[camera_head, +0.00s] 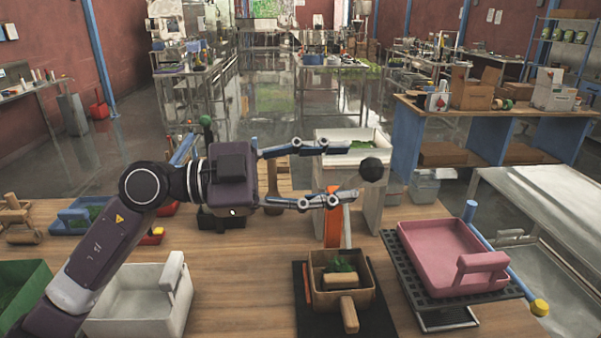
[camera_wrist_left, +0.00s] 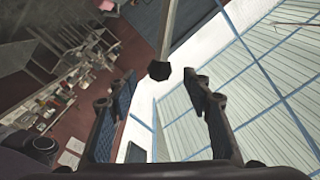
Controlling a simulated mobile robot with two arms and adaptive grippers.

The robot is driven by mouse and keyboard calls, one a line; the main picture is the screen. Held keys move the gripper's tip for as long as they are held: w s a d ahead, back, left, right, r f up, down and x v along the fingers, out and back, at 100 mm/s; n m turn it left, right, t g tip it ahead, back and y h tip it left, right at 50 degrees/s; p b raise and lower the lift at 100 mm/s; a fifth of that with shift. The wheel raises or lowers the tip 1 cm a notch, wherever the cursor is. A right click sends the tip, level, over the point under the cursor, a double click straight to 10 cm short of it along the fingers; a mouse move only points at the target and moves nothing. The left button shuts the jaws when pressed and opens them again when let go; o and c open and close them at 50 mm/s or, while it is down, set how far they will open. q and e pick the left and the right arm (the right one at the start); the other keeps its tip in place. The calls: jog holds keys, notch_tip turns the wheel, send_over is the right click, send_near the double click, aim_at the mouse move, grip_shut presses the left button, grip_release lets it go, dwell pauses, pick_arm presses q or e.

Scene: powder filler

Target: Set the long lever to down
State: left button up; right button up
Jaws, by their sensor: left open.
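A powder filler with a white hopper (camera_head: 350,140) holding green material stands at the back of the wooden table. A round black knob (camera_head: 372,169) shows in front of it and appears to be the long lever's end. In the left wrist view the black knob (camera_wrist_left: 159,71) sits on a pale rod (camera_wrist_left: 169,28). My left gripper (camera_head: 348,172) is open, fingers pointing right, with the knob just past the fingertips and roughly level with the gap. In the head view the rod is hard to make out. My right gripper is not in view.
A wooden box (camera_head: 367,270) with green contents stands in front of the filler. A pink tray (camera_head: 440,250) on a dark grate is at the right, beside a blue rod with a yellow ball (camera_head: 540,307). A white bin (camera_head: 140,305) and green bin (camera_head: 22,290) are at front left.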

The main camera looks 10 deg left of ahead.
pick_arm(q)
jog(key=v, duration=0.6)
jog(key=shift+a, duration=0.2)
jog(key=shift+s, duration=0.1)
